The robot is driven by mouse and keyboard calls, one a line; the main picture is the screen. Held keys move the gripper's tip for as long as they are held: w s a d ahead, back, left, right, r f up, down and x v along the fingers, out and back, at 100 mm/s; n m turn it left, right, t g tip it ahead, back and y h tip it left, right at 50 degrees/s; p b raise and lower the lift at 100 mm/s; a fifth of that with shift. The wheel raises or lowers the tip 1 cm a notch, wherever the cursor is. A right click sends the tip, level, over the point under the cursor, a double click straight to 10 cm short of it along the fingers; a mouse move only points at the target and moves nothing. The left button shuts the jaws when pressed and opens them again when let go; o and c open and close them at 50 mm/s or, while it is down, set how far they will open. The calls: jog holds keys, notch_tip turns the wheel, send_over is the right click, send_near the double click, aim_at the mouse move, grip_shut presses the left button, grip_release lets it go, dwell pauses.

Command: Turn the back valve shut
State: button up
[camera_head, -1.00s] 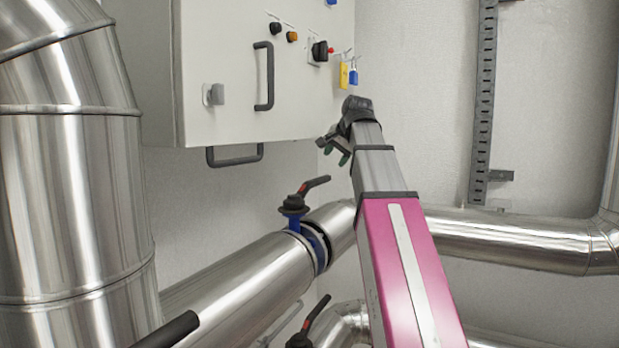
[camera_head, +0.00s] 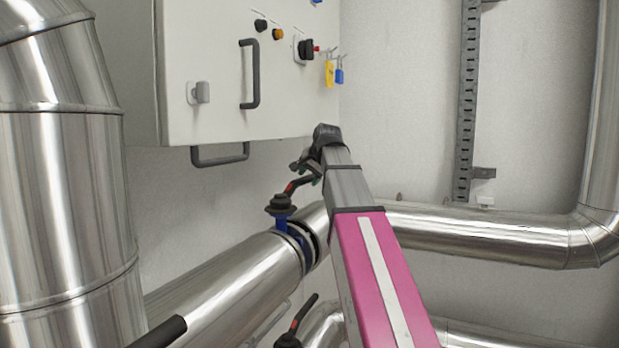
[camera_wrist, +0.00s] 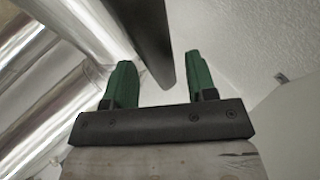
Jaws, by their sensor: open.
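The back valve (camera_head: 281,203) has a black hub on a blue body, set on the upper silver pipe. Its handle (camera_head: 297,184), black with a red mark, points up and to the right. My gripper (camera_head: 306,173) is at the handle's outer end in the head view, its jaws small and partly hidden. In the wrist view my gripper (camera_wrist: 162,85) is open with two green fingers. A dark bar (camera_wrist: 148,40), seemingly the handle, reaches from the top to between the fingertips. Neither finger clearly touches it.
A front valve handle (camera_head: 303,315) with a red mark stands lower, at the bottom of the head view. A grey cabinet (camera_head: 205,60) with a black lower handle (camera_head: 220,155) hangs above the back valve. Silver pipes (camera_head: 480,232) run to the right.

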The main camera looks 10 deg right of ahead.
jog(key=shift+w+f, duration=0.1)
jog(key=shift+f, duration=0.05)
grip_shut()
